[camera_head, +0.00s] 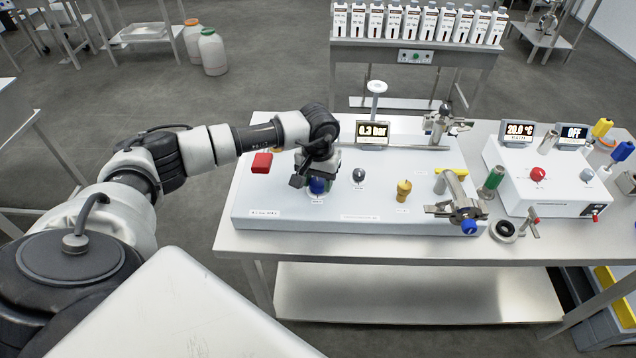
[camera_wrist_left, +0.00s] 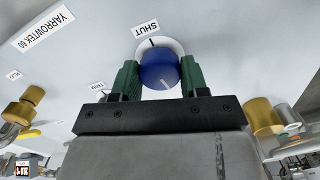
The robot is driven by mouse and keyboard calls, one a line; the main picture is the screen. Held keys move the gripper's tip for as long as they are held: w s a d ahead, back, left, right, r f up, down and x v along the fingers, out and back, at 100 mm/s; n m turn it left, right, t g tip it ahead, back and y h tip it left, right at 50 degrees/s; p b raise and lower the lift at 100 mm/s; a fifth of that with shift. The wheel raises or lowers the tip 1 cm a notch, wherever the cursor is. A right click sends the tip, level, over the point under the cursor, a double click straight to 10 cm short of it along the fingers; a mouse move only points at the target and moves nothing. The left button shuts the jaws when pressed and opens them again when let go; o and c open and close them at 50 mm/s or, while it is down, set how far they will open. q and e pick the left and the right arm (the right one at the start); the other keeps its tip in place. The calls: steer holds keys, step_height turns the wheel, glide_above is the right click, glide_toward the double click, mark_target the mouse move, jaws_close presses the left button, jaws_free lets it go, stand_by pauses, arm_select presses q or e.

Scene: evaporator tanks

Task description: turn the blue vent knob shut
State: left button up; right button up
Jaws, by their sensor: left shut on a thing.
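The blue vent knob (camera_head: 317,186) stands on the front of the light grey panel box (camera_head: 270,212). In the left wrist view the knob (camera_wrist_left: 160,68) is round and blue with a pale pointer line on it. A "SHUT" label (camera_wrist_left: 146,28) and a dark tick are beside it, and the pale line points away from that label. My left gripper (camera_head: 316,180) is over the knob, and in the wrist view its green fingers (camera_wrist_left: 158,78) are closed on both sides of it. My right gripper is not in view.
A grey knob (camera_head: 359,175), a brass fitting (camera_head: 403,190) and a red block (camera_head: 262,163) are on the same panel. A display (camera_head: 373,131) reads 0.3 bar. A metal clamp with a blue end (camera_head: 468,226) is at the panel's right. A white control box (camera_head: 540,180) stands further right.

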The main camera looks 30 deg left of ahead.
arm_select(q)
steer(key=n+b, duration=0.3)
steer(key=shift+f+n, duration=0.15)
steer(key=shift+n, duration=0.25)
steer(key=n+b, duration=0.3)
steer(key=n, duration=0.1)
steer(key=n+b, duration=0.1)
steer(key=n, duration=0.3)
steer(key=shift+b, duration=0.35)
steer(key=n+b, duration=0.1)
steer(key=n, duration=0.3)
steer(key=shift+n+b, duration=0.3)
steer(key=shift+b, duration=0.1)
steer(key=n+b, duration=0.1)
steer(key=n, duration=0.2)
steer(key=shift+n, duration=0.3)
steer(key=n, duration=0.2)
steer(key=n+b, duration=0.1)
steer(key=n, duration=0.1)
steer(key=shift+r+n, duration=0.2)
steer(key=shift+n, duration=0.1)
steer(key=n, duration=0.9)
steer(key=shift+r, duration=0.1)
steer(key=shift+n, duration=0.3)
